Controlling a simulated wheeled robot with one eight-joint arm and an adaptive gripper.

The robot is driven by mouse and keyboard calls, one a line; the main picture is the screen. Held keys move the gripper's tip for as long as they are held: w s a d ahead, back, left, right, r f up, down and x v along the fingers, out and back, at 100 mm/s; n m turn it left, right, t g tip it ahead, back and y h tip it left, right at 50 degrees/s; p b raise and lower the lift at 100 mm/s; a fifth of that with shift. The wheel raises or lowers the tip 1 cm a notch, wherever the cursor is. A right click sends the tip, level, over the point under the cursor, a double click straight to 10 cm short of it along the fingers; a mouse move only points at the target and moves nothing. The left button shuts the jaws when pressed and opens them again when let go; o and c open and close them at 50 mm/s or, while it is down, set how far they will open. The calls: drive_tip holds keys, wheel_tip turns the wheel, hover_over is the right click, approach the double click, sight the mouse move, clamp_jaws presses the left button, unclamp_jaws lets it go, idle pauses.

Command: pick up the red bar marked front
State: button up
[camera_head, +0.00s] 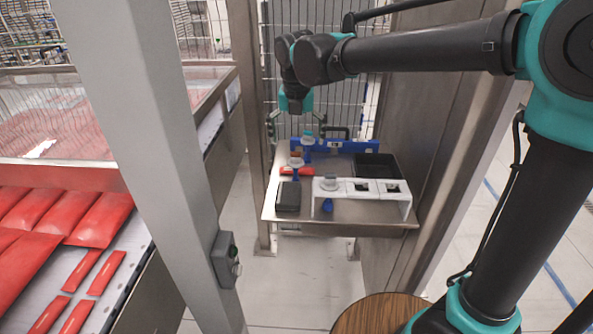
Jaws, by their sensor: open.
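My gripper (296,124) hangs from the arm's end above the back left of a metal table. Its two dark fingers are spread apart with nothing held between them. Several small red bars (107,273) lie flat on the grey surface at the lower left, well to the left of my gripper.
The metal table (345,222) holds a white slotted stand (405,203), a dark box (289,196), a black tray (376,165) and a blue level (362,146). Larger red packs (103,219) lie at left. A grey post (150,140) rises between the two areas.

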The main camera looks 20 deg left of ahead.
sight(285, 170)
drive_tip(key=f, duration=0.3)
drive_tip(key=w+f, duration=0.1)
drive_tip(key=f, duration=0.6)
drive_tip(key=shift+w+a, duration=0.25)
drive_tip(key=shift+w, duration=0.05)
drive_tip(key=shift+r, duration=0.1)
drive_tip(key=c, duration=1)
